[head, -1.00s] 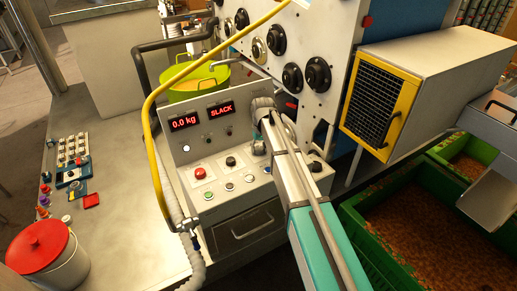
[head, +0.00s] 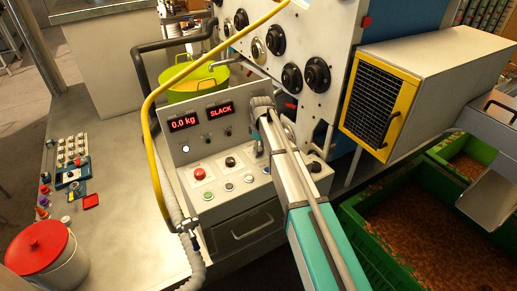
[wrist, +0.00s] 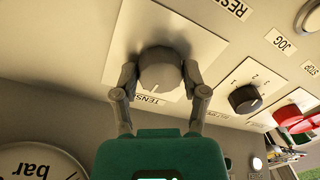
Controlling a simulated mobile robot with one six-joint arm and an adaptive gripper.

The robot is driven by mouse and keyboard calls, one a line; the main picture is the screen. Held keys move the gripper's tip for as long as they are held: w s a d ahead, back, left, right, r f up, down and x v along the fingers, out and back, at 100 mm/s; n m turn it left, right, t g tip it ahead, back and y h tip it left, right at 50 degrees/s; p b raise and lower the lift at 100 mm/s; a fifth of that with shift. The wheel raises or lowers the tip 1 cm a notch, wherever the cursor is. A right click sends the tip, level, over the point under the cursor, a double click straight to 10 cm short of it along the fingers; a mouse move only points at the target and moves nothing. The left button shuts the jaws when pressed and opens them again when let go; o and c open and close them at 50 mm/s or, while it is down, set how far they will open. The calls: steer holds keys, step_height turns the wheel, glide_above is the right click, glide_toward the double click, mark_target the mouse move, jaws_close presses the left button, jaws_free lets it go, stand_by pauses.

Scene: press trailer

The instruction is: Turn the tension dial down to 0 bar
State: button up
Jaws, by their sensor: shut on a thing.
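The tension dial (wrist: 160,70) is a grey round knob with a pale pointer line, on a cream plate (wrist: 198,45) marked "TENS…" in the wrist view. My gripper (wrist: 159,80) is shut on it, one finger on each side. The pointer line points toward my palm, slightly to one side. A gauge face marked "bar" (wrist: 40,165) shows partly at the lower left; no needle reading shows. In the head view my arm hides the dial. The panel displays read "0.0 kg" (head: 184,122) and "SLACK" (head: 220,110).
A black selector knob (wrist: 245,99) and a red button (wrist: 298,115) sit right of the dial, near labels "JOG" and "STOP". A yellow hose (head: 152,110) arches over the panel's left. A red-lidded bucket (head: 40,250) stands at left. Green crates (head: 345,215) stand at right.

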steer(key=shift+s, duration=0.15)
stand_by(0.3)
steer(key=o, duration=1.2)
steer(key=shift+c, duration=0.2)
steer(key=shift+r, duration=0.1)
